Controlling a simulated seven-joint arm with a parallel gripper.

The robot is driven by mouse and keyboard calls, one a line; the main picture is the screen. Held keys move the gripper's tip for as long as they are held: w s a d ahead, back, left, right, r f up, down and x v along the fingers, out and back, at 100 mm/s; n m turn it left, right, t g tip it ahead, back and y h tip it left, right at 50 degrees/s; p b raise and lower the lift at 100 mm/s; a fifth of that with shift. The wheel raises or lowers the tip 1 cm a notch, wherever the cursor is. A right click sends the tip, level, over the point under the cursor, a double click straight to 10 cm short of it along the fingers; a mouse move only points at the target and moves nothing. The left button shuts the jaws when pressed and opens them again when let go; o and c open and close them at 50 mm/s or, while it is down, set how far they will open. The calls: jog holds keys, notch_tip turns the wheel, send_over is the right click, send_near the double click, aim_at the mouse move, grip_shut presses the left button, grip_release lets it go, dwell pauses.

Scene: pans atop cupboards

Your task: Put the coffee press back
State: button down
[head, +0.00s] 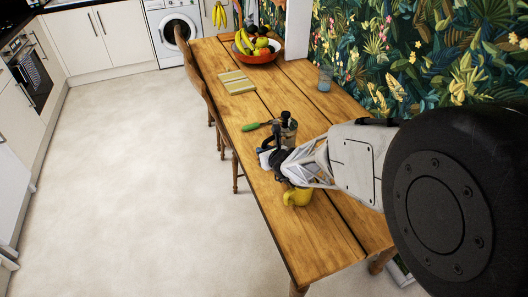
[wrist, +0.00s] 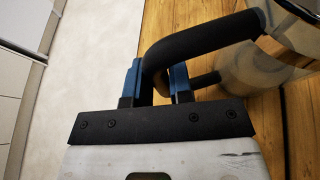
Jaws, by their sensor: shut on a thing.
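The coffee press (head: 291,127) is a glass and metal jug with a dark top, over the wooden table in the head view. My arm partly hides it. In the wrist view its clear body (wrist: 290,65) is at the top right, with a thick black handle (wrist: 205,38) curving to the left. My gripper (head: 267,152) is at the press's near side. In the wrist view the blue-tipped fingers of my gripper (wrist: 156,82) stand on either side of the handle, closed on it. I cannot tell whether the press's base touches the table.
Chairs (head: 192,75) line the left side. A leafy wall borders the right.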

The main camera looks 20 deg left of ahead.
jog(key=c, duration=1)
grip_release()
jog(key=shift+f, duration=0.15)
jog(key=shift+r, duration=0.2)
jog(key=shift+v, duration=6)
